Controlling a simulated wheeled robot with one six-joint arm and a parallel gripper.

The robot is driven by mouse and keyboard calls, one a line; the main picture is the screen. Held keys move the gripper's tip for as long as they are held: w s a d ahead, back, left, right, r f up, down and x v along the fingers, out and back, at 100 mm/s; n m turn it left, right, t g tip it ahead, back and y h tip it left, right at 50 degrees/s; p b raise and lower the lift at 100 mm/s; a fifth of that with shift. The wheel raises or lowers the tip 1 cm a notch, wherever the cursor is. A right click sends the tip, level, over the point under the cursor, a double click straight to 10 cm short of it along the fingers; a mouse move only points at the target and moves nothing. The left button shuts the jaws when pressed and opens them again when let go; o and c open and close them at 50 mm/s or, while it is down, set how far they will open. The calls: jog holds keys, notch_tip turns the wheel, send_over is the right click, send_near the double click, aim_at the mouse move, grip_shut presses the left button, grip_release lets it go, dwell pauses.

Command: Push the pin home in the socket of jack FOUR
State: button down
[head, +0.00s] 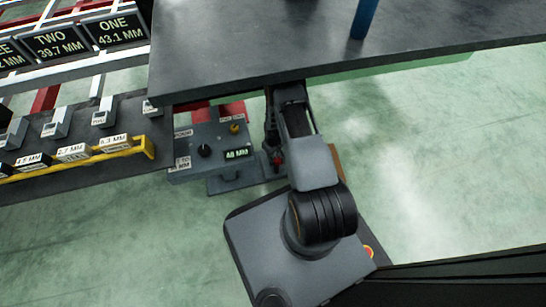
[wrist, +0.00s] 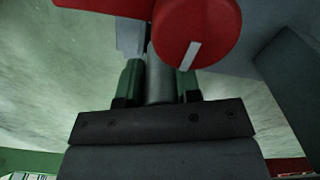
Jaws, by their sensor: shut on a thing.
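In the wrist view my gripper (wrist: 158,88) has its green-padded fingers shut on a grey round rod, which looks like the pin (wrist: 157,70). The rod runs upward between the fingers, and its far end is hidden behind a round red part (wrist: 197,28) with a white stripe. I cannot tell whether the pin is in a socket. In the head view the grey control box (head: 215,150) has a label that seems to end in "OUR" and a display reading about 48 MM. My arm reaches down at its right side, by a small red part (head: 277,158). The gripper's fingers cannot be made out there.
A dark tabletop (head: 300,45) overhangs the arm, with a blue post (head: 363,18) on it. A rack with a yellow rail (head: 145,148) and several labelled blocks stands left. Signs ONE (head: 118,30) and TWO (head: 55,43) hang beyond. Green floor is clear at right.

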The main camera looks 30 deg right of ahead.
notch_tip(320, 180, down, 4)
jog(key=shift+r+b, duration=0.25)
jog(key=shift+b, duration=0.55)
jog(key=c, duration=0.8)
grip_release()
jog(key=shift+r, duration=0.1)
notch_tip(320, 180, up, 12)
jog(key=p, duration=0.6)
jog(key=shift+a, duration=0.1)
